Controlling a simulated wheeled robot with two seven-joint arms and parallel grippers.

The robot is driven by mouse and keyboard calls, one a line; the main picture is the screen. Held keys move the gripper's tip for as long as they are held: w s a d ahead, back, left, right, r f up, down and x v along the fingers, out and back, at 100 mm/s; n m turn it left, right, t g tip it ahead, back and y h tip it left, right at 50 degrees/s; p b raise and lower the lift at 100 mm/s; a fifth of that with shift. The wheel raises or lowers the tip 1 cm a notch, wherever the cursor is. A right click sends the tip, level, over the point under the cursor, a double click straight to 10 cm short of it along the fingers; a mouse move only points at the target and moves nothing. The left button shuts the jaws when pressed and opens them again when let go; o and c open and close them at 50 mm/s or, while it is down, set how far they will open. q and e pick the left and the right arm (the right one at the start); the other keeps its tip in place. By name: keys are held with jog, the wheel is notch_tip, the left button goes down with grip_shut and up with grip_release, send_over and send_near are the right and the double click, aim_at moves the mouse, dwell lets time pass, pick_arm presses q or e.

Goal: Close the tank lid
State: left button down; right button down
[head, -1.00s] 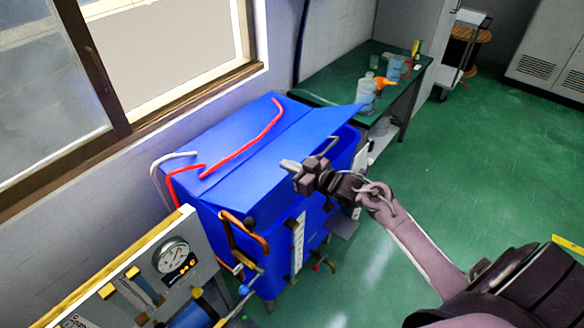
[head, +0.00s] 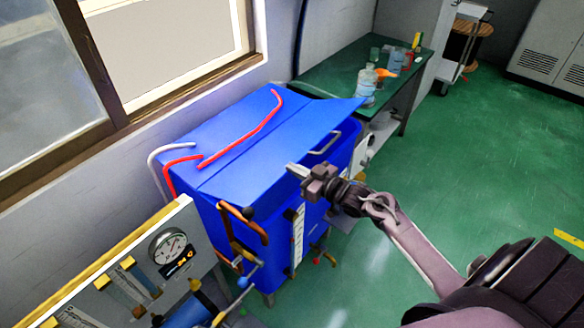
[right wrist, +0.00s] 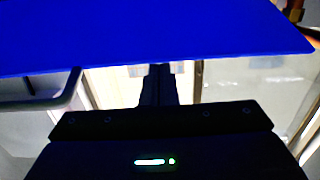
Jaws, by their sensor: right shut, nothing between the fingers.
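The blue tank (head: 235,235) stands against the wall below the window in the head view. Its blue lid (head: 270,125) has a front flap that stands partly raised, with a gap to the tank rim at the right. A grey handle (head: 325,143) shows near the flap's front edge. My right gripper (head: 293,171) is shut and empty at the front of the flap, left of the handle. In the right wrist view its fingers (right wrist: 159,72) point at the edge of the blue flap (right wrist: 150,35); I cannot tell whether they touch. My left gripper is not in view.
A gauge panel (head: 140,265) stands at the lower left, close to the tank. A green bench (head: 330,75) with bottles is behind.

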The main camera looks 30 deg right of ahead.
jog(key=f+t+b, duration=0.1)
jog(key=f+b, duration=0.2)
jog(key=s+f+t+y+b, duration=0.1)
jog(key=f+b, duration=0.2)
jog(key=b, duration=0.1)
jog(key=s+d+f+t+b, duration=0.1)
jog(key=f+b, duration=0.3)
jog(key=shift+s, duration=0.1)
jog(key=shift+s+f+b, duration=0.1)
jog(key=shift+f+b, duration=0.7)
jog(key=shift+f, duration=0.2)
